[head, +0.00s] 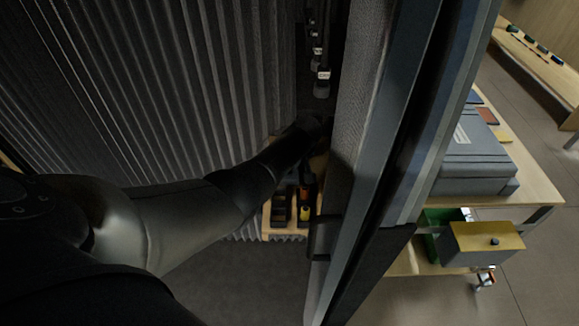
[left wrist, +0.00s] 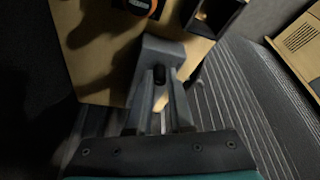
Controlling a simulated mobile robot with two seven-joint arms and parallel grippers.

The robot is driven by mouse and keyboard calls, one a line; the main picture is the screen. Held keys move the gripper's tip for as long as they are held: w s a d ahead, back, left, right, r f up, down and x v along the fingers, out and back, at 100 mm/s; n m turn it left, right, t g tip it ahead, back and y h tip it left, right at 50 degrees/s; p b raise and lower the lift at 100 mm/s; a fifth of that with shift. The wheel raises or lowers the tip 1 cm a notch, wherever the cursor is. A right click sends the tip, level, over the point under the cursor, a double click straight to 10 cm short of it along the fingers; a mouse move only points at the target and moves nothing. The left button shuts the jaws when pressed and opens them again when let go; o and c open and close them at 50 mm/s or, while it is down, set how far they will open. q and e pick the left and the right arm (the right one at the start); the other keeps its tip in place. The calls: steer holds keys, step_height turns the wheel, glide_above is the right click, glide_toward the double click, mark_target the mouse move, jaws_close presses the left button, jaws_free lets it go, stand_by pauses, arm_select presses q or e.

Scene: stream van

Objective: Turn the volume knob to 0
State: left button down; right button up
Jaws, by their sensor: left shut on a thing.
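In the left wrist view my left gripper (left wrist: 157,88) points at the edge of a wooden surface. Its fingers are shut on a small dark knob (left wrist: 155,74); I take this to be the volume knob, but no scale or marking shows. The knob's setting cannot be read. In the head view my left arm reaches in from the left to the dark gap beside the van's inner wall. The shadowed hand end is hard to make out there, and the knob cannot be seen. My right gripper is in neither view.
A wooden shelf (left wrist: 95,60) carries a black and orange item (left wrist: 139,6) and a dark open box (left wrist: 218,14). Ribbed grey panelling (head: 215,75) lines the wall. A door frame (head: 385,130) stands close on the right. Beyond it is a table with a grey case (head: 470,160).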

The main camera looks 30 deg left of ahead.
arm_select(q)
steer(key=shift+w+d+f+n+g+b, duration=0.1)
steer(key=shift+n+g+b, duration=0.4)
steer(key=shift+n, duration=0.5)
steer(key=n+g+b, duration=0.1)
steer(key=n+b, duration=0.2)
steer(key=shift+w+f+y+b, duration=0.1)
steer(key=shift+y+b, duration=0.2)
steer(key=shift+r+n+g+b, duration=0.2)
steer(key=shift+n+g+b, duration=0.3)
steer(key=shift+n+b, duration=1)
steer(key=c, duration=0.8)
jaws_free()
